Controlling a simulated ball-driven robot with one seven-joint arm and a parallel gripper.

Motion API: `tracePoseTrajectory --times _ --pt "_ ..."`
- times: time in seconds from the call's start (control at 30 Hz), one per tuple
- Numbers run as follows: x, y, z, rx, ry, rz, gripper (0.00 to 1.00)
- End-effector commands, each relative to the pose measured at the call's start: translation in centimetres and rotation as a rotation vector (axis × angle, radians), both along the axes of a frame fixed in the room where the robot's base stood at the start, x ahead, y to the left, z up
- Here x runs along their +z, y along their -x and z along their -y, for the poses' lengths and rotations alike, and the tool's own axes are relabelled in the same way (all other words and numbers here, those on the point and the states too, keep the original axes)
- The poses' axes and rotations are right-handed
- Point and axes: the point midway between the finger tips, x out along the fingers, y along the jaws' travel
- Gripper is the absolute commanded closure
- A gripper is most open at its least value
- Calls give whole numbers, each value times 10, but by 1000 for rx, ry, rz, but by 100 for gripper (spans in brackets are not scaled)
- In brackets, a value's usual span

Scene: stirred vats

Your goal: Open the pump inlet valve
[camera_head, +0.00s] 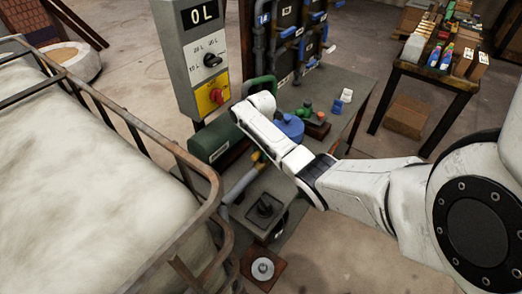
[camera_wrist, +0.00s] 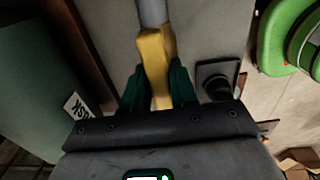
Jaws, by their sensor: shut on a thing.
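The yellow valve handle (camera_wrist: 155,55) lies between the two green fingers of my gripper (camera_wrist: 157,88) in the wrist view. The gripper is shut on this handle. A grey pipe (camera_wrist: 153,12) runs from the handle to the top of the wrist view. In the head view the yellow handle (camera_head: 258,160) shows in part beside my white arm, at the upper end of the grey pipe (camera_head: 241,183). My arm hides the gripper in the head view.
A dark green cylinder (camera_head: 215,139) lies left of the handle, below the control box (camera_head: 196,62) reading "0 L". A caged white tank (camera_head: 90,170) fills the left. A dark square fitting (camera_wrist: 217,80) sits just right of the fingers. A green round part (camera_wrist: 287,35) is farther right.

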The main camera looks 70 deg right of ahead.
Motion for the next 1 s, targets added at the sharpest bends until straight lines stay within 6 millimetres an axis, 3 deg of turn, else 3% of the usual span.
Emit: tracePoseTrajectory --times 0.4,0.43,0.6,0.87,1.0 --pt "1 -1 0 9 1 1 100" --pt "1 -1 0 9 1 1 70" --pt "0 -1 0 8 1 1 54" --pt "1 0 0 7 0 1 52" --pt "11 -1 0 7 2 3 52"
